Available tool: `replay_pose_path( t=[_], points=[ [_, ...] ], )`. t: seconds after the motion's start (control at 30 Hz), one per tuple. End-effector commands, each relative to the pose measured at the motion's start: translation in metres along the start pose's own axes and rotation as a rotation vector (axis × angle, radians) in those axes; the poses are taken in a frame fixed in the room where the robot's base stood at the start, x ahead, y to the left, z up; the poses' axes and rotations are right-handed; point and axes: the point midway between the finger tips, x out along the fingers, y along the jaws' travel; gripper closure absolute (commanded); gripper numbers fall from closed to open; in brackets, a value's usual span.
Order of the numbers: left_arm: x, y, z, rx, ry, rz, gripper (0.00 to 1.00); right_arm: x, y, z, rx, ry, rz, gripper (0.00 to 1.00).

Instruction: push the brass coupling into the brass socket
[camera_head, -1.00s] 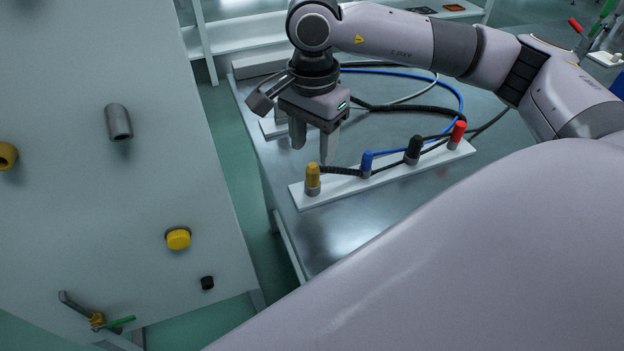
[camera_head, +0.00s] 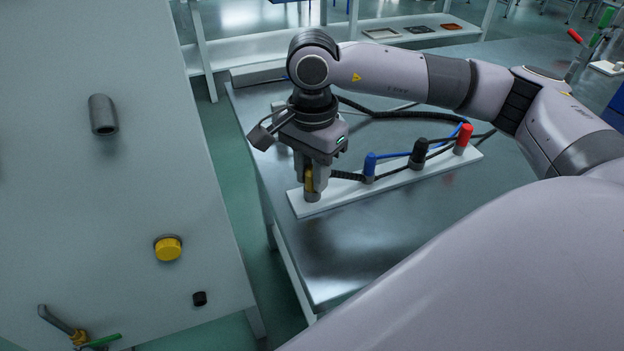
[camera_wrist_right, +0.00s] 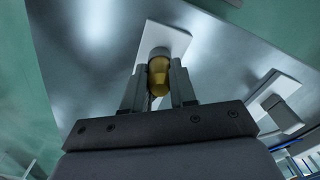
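The brass coupling (camera_head: 309,181) stands upright at the near left end of a white strip (camera_head: 340,195) on the metal table, with a black hose joined to it. My right gripper (camera_head: 310,185) points down with one finger on each side of the coupling, and appears closed on it. In the right wrist view the coupling (camera_wrist_right: 158,76) sits between the two fingers (camera_wrist_right: 159,85), with no clear gap. The brass socket is out of view now. My left gripper is not in view.
Blue (camera_head: 369,165), black (camera_head: 419,151) and red (camera_head: 462,138) couplings with hoses stand along the strip. A pale panel (camera_head: 120,190) at left carries a grey tube (camera_head: 102,114), a yellow knob (camera_head: 168,247) and a small black knob (camera_head: 199,298). The table's front is clear.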

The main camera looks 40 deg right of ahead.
Motion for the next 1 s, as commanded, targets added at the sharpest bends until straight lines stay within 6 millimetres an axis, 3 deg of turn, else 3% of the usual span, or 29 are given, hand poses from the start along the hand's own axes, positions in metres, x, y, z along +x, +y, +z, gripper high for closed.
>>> replay_pose_path(
  t=[0.2,0.23,0.3,1.0],
  points=[
    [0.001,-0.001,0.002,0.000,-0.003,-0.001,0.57,0.000,0.000,0.000,0.000,0.000,0.000,1.00],
    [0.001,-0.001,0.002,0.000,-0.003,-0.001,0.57,0.000,0.000,0.000,0.000,0.000,0.000,0.84],
    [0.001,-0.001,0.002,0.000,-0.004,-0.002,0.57,0.000,0.000,0.000,0.000,0.000,0.000,1.00],
    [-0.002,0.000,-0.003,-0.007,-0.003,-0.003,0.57,-0.011,0.000,0.000,0.000,0.000,-0.001,1.00]
  ],
)
